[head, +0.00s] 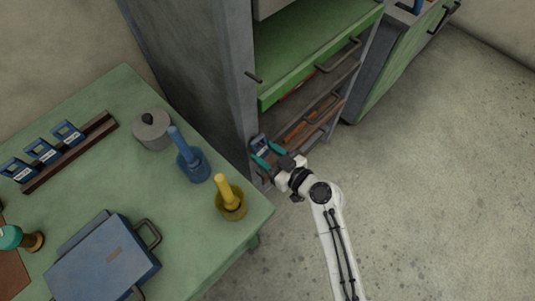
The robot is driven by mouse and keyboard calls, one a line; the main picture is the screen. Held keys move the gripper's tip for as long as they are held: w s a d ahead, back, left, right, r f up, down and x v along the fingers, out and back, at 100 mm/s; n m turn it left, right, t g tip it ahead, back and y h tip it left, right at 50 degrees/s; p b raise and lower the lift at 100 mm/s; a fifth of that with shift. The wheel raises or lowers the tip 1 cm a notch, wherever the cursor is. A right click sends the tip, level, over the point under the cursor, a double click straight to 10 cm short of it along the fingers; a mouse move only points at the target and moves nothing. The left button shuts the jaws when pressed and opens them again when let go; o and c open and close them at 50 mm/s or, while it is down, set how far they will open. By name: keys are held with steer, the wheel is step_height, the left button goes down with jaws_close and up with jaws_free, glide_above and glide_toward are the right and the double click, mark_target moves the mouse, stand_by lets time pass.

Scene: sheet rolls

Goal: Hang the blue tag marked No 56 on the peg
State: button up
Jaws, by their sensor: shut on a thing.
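My gripper (264,155), with teal fingers, is shut on a blue tag (259,143) with a pale label. The tag is held in front of the grey cabinet's near edge, beyond the table's right corner. Its number is too small to read. A short dark peg (254,76) sticks out from the cabinet's front edge, above the tag in the picture and apart from it. Nothing hangs on the peg.
Several similar blue tags (42,151) stand in a dark rack (70,155) on the green table. A grey lidded pot (151,130), a blue-handled pot (193,165), a yellow-handled pot (231,202) and a blue case (105,262) also stand there. Floor at right is clear.

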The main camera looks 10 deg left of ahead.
stand_by(0.4)
steer(key=o, duration=1.2)
steer(key=b+v, duration=0.1)
steer(key=v, duration=0.9)
steer(key=shift+s+d+b, duration=0.25)
steer(key=shift+d+b, duration=0.1)
steer(key=s+d+f+m+g+h, duration=0.2)
steer(key=s+d+m+g+h, duration=0.6)
steer(key=s+d, duration=1.2)
steer(key=d+m+h, duration=0.2)
steer(key=d+h, duration=0.1)
steer(key=h, duration=0.1)
steer(key=shift+s+f+m+g, duration=0.3)
steer(key=shift+f+m, duration=0.05)
steer(key=shift+m, duration=0.05)
